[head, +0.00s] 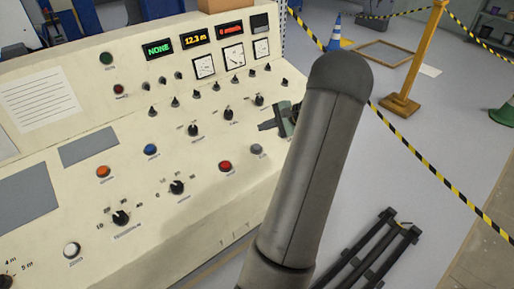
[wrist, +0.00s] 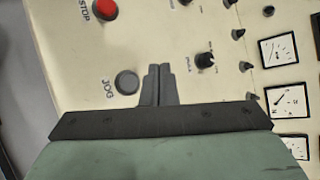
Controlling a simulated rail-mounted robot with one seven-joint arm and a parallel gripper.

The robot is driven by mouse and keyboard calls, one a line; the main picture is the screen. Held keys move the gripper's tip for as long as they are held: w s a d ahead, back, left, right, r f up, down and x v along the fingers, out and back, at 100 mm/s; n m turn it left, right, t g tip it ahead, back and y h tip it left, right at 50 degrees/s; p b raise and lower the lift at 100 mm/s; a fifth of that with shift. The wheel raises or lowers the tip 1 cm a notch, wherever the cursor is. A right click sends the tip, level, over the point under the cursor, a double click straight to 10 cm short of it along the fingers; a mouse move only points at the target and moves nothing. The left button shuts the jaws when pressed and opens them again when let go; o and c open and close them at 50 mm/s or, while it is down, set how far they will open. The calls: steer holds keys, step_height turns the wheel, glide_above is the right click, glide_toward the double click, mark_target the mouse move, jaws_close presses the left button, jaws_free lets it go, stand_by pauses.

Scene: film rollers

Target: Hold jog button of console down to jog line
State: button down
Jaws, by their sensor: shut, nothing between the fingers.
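The cream console (head: 60,115) fills the left and middle of the head view. Its grey jog button (head: 257,149) sits near the panel's right end; in the wrist view the button (wrist: 127,82) has the label JOG beside it. My gripper (wrist: 159,70) is shut and empty, its dark fingertips just to the right of the jog button in the wrist view. I cannot tell how far above the panel they are. In the head view my gripper (head: 265,126) shows beyond the jog button, partly hidden behind my grey arm.
The red stop button (head: 225,166) is left of the jog button; it also shows in the wrist view (wrist: 104,9). A black knob (wrist: 204,60) stands right of the fingertips. Blue (head: 151,149) and orange (head: 103,171) buttons lie further left. A yellow post (head: 418,55) carries striped tape.

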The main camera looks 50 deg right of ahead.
steer(key=b, duration=0.4)
glide_toward(253, 146)
steer(key=w, duration=0.1)
steer(key=w+a, duration=0.1)
steer(key=w+a+f, duration=0.1)
steer(key=w, duration=0.1)
steer(key=shift+w, duration=0.1)
steer(key=shift+w+f+b, duration=0.2)
steer(key=shift+f+b, duration=0.1)
steer(key=shift+f, duration=0.15)
steer(key=shift+f, duration=0.1)
stand_by(1.0)
steer(key=shift+f+b, duration=0.3)
steer(key=shift+b, duration=0.15)
steer(key=shift+w+f+b, duration=0.15)
steer(key=shift+f+b, duration=0.3)
steer(key=shift+f, duration=0.05)
stand_by(0.4)
steer(key=shift+r, duration=0.15)
stand_by(1.5)
steer(key=shift+s+r+p, duration=0.2)
steer(key=shift+r+p, duration=0.15)
steer(key=shift+r, duration=0.4)
